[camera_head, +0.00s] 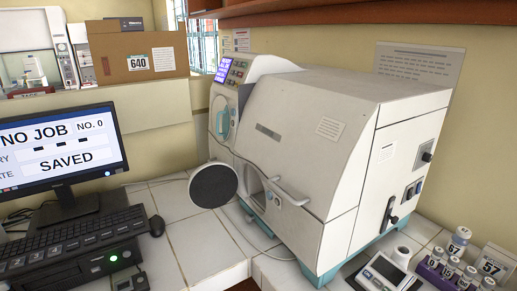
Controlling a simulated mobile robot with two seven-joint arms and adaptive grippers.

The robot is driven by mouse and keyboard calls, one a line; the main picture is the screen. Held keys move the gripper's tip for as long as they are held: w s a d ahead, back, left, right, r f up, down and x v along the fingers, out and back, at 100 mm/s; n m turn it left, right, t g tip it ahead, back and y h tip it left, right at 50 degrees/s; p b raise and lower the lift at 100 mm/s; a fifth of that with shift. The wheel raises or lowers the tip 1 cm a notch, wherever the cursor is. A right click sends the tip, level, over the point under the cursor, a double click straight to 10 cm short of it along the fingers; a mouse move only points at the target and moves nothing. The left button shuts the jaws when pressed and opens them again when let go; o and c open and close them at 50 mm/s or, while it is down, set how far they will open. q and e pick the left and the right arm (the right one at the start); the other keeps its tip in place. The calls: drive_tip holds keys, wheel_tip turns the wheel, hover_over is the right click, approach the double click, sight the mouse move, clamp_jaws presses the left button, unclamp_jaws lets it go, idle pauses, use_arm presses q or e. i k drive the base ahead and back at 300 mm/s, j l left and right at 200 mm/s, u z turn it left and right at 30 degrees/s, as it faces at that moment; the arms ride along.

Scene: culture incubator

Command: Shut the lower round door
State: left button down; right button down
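The culture incubator (300,130) is a large white machine on the tiled counter. Its lower round door (214,186), a dark disc with a pale rim, stands open. It is swung out to the left of the machine, its dark face towards me. The round opening (254,186) shows to the right of the door and is partly hidden by the curved front. A smaller round part with a blue handle (223,118) sits higher on the front, below a lit panel (224,68). Neither of my grippers is in view.
A monitor (60,150), keyboard (75,240) and mouse (157,226) stand at the left. A thin cable runs along the counter below the door. A small device (385,272) and a purple rack of vials (450,272) are at the lower right. Bare tiles (195,240) lie before the door.

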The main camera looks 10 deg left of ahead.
sight(212, 185)
drive_tip(key=k+j, duration=0.15)
drive_tip(key=j, duration=0.25)
drive_tip(key=k+j, duration=0.15)
drive_tip(key=j, duration=0.2)
drive_tip(key=k+j, duration=0.1)
drive_tip(key=j, duration=0.3)
drive_tip(key=k+j, duration=0.15)
drive_tip(key=j, duration=0.2)
